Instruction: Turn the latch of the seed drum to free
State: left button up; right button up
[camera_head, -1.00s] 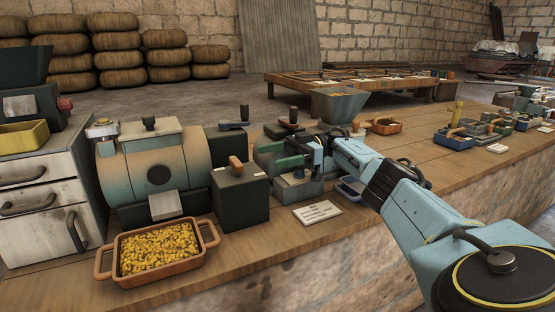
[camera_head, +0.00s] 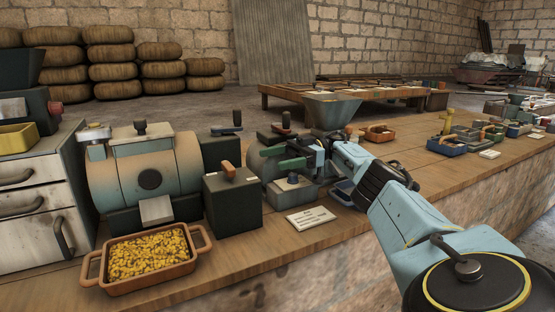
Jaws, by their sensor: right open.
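A drum-shaped machine (camera_head: 110,183) with a rusty-tan to teal shell stands at the left of the bench. It has a dark round hub, a pale lid with a black knob (camera_head: 140,128), and a grey plate low on its front. A smaller teal drum machine (camera_head: 256,160) with a green lever (camera_head: 291,164) stands right of the dark box. I cannot tell which part is the latch. My right gripper (camera_head: 309,157) is open beside the green lever; whether it touches is unclear. Its arm partly hides that machine. My left gripper is out of view.
A dark box (camera_head: 232,207) with an orange handle stands between the machines. A tray of yellow grain (camera_head: 196,240) lies at the front left. A grey hopper (camera_head: 333,108) rises behind my gripper. A white label card (camera_head: 311,218) lies in front. Small trays fill the right.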

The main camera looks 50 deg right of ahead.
aim_at(95, 136)
jog(key=k, duration=1)
